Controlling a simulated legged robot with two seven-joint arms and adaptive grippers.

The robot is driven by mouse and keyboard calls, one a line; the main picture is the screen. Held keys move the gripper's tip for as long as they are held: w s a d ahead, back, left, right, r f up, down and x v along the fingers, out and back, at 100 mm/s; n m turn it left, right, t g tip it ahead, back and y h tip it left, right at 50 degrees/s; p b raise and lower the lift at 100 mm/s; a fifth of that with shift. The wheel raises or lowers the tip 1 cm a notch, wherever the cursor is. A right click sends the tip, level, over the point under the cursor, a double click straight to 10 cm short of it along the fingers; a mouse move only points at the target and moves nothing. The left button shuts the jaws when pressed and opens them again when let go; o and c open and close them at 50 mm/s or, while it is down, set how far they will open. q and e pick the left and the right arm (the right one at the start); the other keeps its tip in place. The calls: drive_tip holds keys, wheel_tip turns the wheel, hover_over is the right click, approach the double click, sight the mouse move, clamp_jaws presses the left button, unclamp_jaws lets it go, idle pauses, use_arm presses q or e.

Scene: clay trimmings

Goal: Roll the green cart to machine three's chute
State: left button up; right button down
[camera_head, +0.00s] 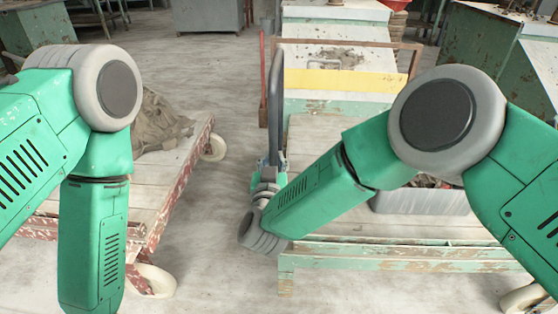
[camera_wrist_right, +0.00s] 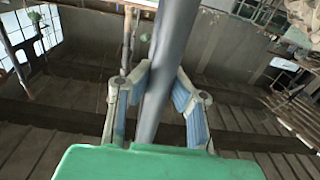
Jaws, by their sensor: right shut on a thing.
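The green cart (camera_head: 400,250) is a low wooden platform with worn pale-green edging, at the lower right in the head view. Its dark grey upright handle (camera_head: 275,105) stands at its left side. My right gripper (camera_head: 268,168) is shut on this bar near its lower part. In the right wrist view the bar (camera_wrist_right: 168,75) passes between the two blue-padded fingers (camera_wrist_right: 160,100). A pale machine with a yellow band (camera_head: 335,80) stands beyond the cart; I see no number that marks it as machine three. My left gripper is out of the frame; only its arm shows.
A red-edged cart (camera_head: 196,165) with a brown cloth heap (camera_head: 160,125) stands at left. A grey tub (camera_head: 425,201) of scraps sits on the green cart, partly behind my arm. A green machine (camera_head: 500,60) is at right. Bare floor (camera_head: 215,205) lies between the carts.

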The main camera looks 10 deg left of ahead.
drive_tip(key=shift+s+f, duration=0.2)
drive_tip(key=shift+f, duration=0.15)
